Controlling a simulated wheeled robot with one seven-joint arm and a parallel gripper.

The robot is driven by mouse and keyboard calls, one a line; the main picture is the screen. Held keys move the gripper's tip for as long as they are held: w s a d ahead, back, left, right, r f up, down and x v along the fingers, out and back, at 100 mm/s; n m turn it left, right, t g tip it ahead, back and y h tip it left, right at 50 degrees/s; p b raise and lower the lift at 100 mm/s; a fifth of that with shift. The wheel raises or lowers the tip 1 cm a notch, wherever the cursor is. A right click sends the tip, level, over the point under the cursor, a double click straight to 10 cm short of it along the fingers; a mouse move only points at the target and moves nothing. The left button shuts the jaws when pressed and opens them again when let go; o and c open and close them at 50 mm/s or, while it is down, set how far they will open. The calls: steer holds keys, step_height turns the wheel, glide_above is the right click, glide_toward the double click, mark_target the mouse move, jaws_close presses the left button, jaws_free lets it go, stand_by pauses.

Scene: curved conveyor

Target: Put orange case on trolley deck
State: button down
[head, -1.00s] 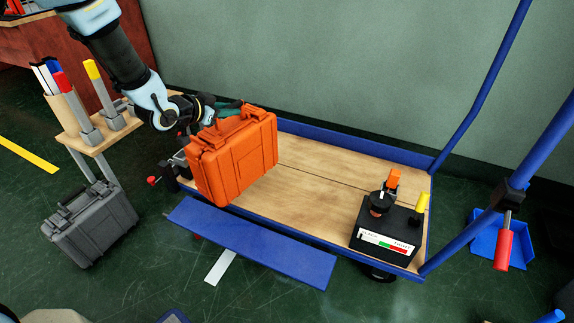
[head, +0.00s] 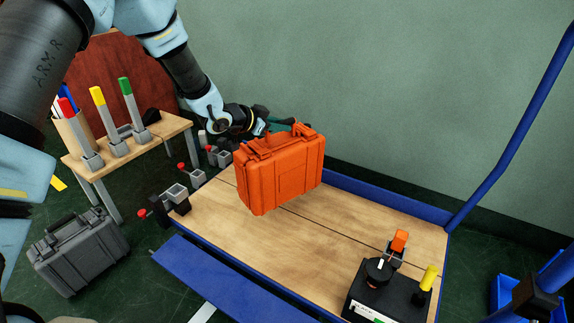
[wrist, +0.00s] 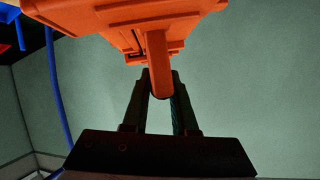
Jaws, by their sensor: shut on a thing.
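The orange case (head: 284,172) hangs upright from my gripper (head: 284,127), over the left part of the trolley deck (head: 215,217). In the wrist view the two fingers (wrist: 160,88) are closed around the handle of the orange case (wrist: 120,20). In the head view the case hides part of the deck behind it. I cannot tell how large the gap is between its underside and the wood.
A black device (head: 385,292) with orange and yellow parts stands on the deck's right end. Grey clamps (head: 176,196) line its left end. A grey case (head: 78,252) is on the floor beside a small wooden table (head: 135,145) with coloured-handled tools. The deck's middle is clear.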

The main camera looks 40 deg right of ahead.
mark_target(264, 150)
step_height(264, 150, down, 9)
steer(key=shift+r+b, duration=0.1)
steer(key=shift+b, duration=1.05)
steer(key=c, duration=1.2)
jaws_free()
steer(key=shift+f, duration=0.2)
steer(key=o, duration=0.5)
steer(key=p+v, duration=0.2)
steer(key=v, duration=1)
steer(key=shift+a, duration=0.1)
